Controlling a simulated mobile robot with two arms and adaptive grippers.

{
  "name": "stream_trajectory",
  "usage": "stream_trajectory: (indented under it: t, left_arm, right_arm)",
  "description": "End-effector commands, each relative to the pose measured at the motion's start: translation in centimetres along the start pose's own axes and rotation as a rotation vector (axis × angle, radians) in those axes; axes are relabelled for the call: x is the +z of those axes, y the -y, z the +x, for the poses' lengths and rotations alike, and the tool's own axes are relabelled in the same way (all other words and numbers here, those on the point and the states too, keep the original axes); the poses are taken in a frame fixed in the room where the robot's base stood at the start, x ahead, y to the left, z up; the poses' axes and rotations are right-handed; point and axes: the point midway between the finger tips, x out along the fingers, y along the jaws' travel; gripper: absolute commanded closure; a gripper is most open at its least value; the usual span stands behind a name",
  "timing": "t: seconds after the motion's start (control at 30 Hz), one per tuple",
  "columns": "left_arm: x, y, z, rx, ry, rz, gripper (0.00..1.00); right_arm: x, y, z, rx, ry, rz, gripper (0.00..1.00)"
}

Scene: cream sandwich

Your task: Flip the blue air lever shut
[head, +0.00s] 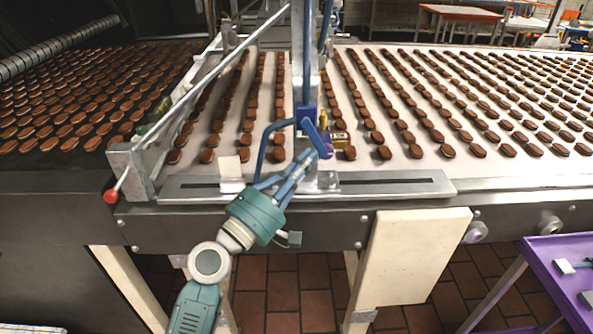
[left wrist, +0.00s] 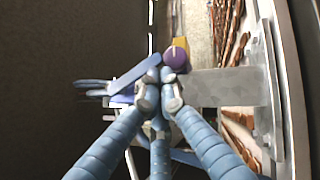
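The blue air lever (head: 319,138) is a flat bar on the upright metal post above the belt's near edge. In the left wrist view the lever (left wrist: 132,74) slants up to the right, its upper end by my fingertips. A purple knob (left wrist: 176,58) and a yellow fitting sit just beyond them; the yellow fitting (head: 340,138) also shows in the head view. My left gripper (head: 303,160) reaches up to the lever from below, its fingers drawn together. In the left wrist view its fingertips (left wrist: 160,88) nearly meet, with nothing clearly held. Contact with the lever cannot be told.
A white conveyor belt (head: 400,165) carries rows of brown biscuits behind the post. A blue bent tube (head: 262,150) stands left of the lever. A slanted rod with a red knob (head: 110,196) is at left. A purple cart (head: 560,262) stands at lower right.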

Motion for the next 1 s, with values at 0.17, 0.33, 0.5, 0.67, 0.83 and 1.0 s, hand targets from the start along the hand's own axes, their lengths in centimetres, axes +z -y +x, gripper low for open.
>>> stream_trajectory:
  t: [0.17, 0.33, 0.5, 0.67, 0.83, 1.0]
  left_arm:
    - [1.0, 0.4, 1.0, -0.003, 0.001, 0.002, 1.00]
    - [1.9, 0.5, 1.9, -0.003, 0.001, 0.001, 1.00]
    - [2.8, 0.5, 2.8, -0.003, 0.001, 0.002, 1.00]
    - [3.6, 0.3, 3.6, -0.002, 0.001, 0.002, 1.00]
    - [4.3, 0.2, 4.2, 0.000, 0.001, 0.001, 1.00]
    - [4.7, -0.1, 4.7, 0.000, 0.000, 0.000, 1.00]
  right_arm:
    - [0.0, 0.1, 0.0, -0.001, 0.000, 0.001, 0.60]
    - [-0.1, 0.2, -0.3, -0.002, -0.001, 0.001, 0.60]
    - [-0.1, 0.1, -0.9, -0.002, -0.001, 0.002, 0.60]
    - [-0.2, 0.1, -1.3, -0.002, -0.001, 0.002, 0.60]
    - [-0.2, 0.1, -1.1, -0.002, -0.001, 0.002, 0.60]
    - [-0.1, 0.1, -0.4, -0.001, -0.001, 0.002, 0.60]
